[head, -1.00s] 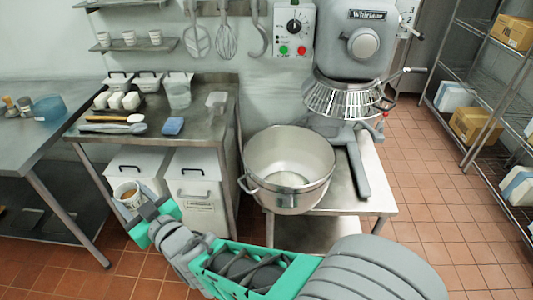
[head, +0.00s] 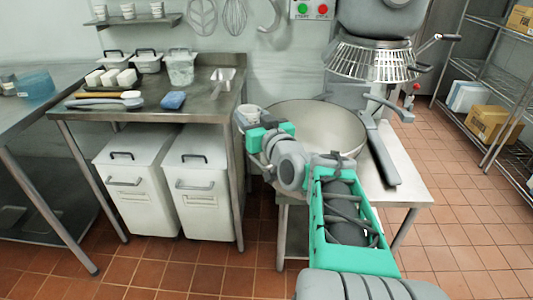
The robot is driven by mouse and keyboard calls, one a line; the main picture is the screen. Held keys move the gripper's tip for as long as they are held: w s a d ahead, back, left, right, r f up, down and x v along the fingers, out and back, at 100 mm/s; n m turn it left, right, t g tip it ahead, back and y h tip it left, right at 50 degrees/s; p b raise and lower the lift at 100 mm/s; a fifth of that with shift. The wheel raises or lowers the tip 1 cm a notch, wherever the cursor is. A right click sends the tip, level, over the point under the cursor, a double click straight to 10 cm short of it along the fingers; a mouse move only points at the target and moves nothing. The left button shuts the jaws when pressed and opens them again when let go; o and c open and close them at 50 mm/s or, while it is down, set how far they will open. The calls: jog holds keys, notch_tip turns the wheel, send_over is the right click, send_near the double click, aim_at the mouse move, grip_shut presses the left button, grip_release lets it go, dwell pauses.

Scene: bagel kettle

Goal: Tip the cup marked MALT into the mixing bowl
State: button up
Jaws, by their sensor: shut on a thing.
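My gripper (head: 255,126) is shut on a small white cup (head: 246,114). The cup looks about upright, at the left side of the mixing bowl's rim. No MALT marking can be read on it, and its contents do not show clearly now. The large steel mixing bowl (head: 325,122) stands on a low steel table below the mixer. My gripper and arm hide the bowl's left front side. I cannot tell whether the cup is over the rim or just outside it.
The grey mixer (head: 375,60) with its wire guard overhangs the back of the bowl. The steel worktable (head: 205,110) to the left holds tubs, brushes and a blue sponge (head: 173,100). Other white cups (head: 128,11) stand on the wall shelf. White bins (head: 135,190) stand under the worktable.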

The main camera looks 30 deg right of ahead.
jog(key=d, duration=0.1)
jog(key=d+f+b, duration=0.1)
jog(key=s+d+b, duration=0.1)
jog(key=shift+d+f, duration=0.2)
jog(key=shift+f, duration=0.15)
jog(key=d+r+m+g+y+p, duration=0.1)
jog(key=d+m+p, duration=0.6)
jog(key=p, duration=0.8)
jog(key=s+d+r+m+g+y+p, duration=0.1)
jog(key=d+m+y+p, duration=0.3)
jog(key=d+m+p, duration=0.4)
jog(key=g+p, duration=0.1)
jog(key=p, duration=0.6)
jog(key=shift+d+p, duration=0.2)
jog(key=shift+p, duration=0.15)
jog(key=shift+r, duration=0.1)
